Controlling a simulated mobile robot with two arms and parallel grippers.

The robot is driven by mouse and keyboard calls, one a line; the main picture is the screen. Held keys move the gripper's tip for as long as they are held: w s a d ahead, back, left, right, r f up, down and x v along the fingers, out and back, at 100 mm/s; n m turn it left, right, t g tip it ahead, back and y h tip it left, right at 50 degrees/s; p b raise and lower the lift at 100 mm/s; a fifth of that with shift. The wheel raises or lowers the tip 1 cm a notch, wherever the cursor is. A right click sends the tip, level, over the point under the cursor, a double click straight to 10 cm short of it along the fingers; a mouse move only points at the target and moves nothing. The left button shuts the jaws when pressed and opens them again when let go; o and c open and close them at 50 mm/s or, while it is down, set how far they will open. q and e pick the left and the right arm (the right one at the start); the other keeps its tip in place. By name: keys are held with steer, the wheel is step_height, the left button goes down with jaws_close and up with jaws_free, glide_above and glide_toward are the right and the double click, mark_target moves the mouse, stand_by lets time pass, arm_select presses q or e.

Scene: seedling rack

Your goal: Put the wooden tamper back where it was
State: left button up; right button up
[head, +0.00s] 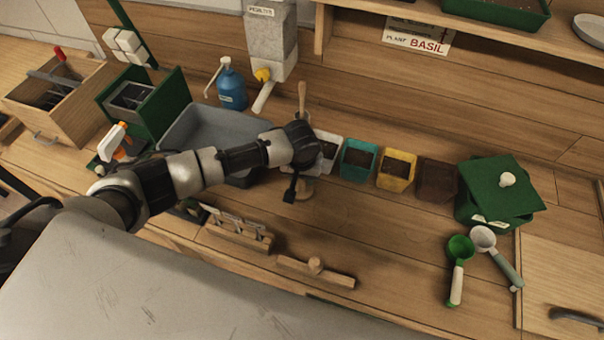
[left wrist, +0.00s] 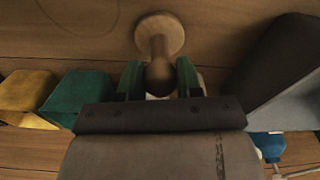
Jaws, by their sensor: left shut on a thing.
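My left gripper (head: 300,158) hangs over the bench in front of the row of pots, its fingers mostly hidden by its own wrist in the head view. The wooden tamper (head: 305,190) shows as a small round wooden piece just below the gripper. In the left wrist view, the gripper (left wrist: 159,78) has its green fingers on either side of the tamper's stem, and the tamper's round disc (left wrist: 160,32) is beyond them. The gripper is shut on the tamper. I cannot tell whether the disc touches the bench. My right gripper is not in view.
Behind stand a white pot (head: 327,148), a teal pot (head: 358,160), a yellow pot (head: 397,170) and a brown pot (head: 437,181). An upright wooden handle (head: 302,94) rises behind my wrist. A grey tub (head: 205,125) is left.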

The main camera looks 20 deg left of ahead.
mark_target(301, 194)
arm_select(q)
steer(key=shift+f, duration=0.15)
steer(key=o, duration=0.8)
steer(key=r, duration=0.4)
steer(key=s+r+b, duration=0.1)
steer(key=r, duration=0.7)
steer(key=shift+s+d+r, duration=0.1)
steer(key=shift+s+r, duration=0.05)
steer(key=shift+s, duration=0.05)
